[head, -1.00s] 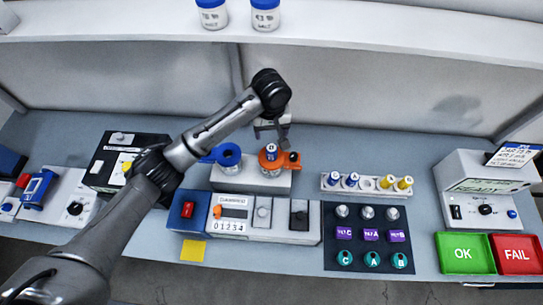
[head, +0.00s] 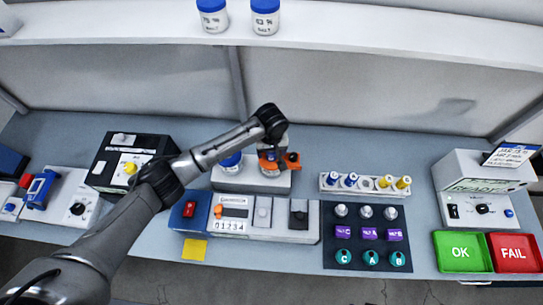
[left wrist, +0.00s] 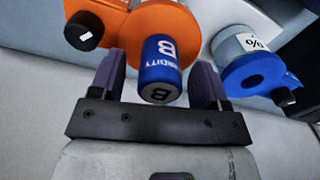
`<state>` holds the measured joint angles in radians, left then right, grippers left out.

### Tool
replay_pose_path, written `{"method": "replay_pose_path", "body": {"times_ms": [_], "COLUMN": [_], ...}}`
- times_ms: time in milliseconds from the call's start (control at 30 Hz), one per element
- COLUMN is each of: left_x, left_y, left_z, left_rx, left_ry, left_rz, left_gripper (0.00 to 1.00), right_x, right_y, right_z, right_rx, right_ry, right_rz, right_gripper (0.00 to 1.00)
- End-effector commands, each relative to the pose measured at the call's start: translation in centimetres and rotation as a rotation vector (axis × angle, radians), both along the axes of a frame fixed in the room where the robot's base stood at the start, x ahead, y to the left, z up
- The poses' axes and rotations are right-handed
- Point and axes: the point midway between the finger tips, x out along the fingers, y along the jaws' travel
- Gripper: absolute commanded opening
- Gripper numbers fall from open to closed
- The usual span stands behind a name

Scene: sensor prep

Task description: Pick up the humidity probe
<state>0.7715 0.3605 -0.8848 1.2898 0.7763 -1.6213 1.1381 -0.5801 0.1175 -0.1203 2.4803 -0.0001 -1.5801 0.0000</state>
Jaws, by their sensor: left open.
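The humidity probe (left wrist: 160,65), a blue cylinder lettered HUMIDITY and B, stands in the orange collar (left wrist: 136,28) of the calibration block (head: 227,180). My left gripper (left wrist: 157,82) is open, its two dark purple fingers on either side of the probe's blue body. I cannot tell whether either finger touches it. In the head view my left gripper (head: 270,152) is over the orange collar (head: 292,161) and hides most of the probe. My right gripper is not in view.
A blue collar (left wrist: 254,70) is beside the orange one. A rack (head: 328,188) of blue and yellow probes stands to the right. A dark mat (head: 357,263) holds several small parts. Green OK (head: 476,267) and red FAIL (head: 531,264) trays lie at the right front.

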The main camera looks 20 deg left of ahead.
Motion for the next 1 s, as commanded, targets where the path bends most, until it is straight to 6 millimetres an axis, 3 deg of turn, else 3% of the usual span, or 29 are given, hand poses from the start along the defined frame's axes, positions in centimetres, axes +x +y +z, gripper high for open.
{"method": "replay_pose_path", "body": {"times_ms": [300, 867, 1000], "left_x": [-0.02, 0.0, 0.01], "left_y": [-0.01, 0.0, 0.0], "left_z": [-0.44, -0.4, -0.38], "left_rx": [0.0, 0.0, 0.0], "left_ry": [-0.001, -0.001, -0.001], "left_rz": [-0.001, -0.001, -0.001], "left_gripper": [0.69, 0.17, 0.14], "right_x": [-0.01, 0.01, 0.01], "right_y": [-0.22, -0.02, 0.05], "right_z": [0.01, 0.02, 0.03], "right_rx": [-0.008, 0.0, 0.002], "right_ry": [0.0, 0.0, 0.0], "right_rz": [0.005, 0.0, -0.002], "right_gripper": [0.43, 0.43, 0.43]}}
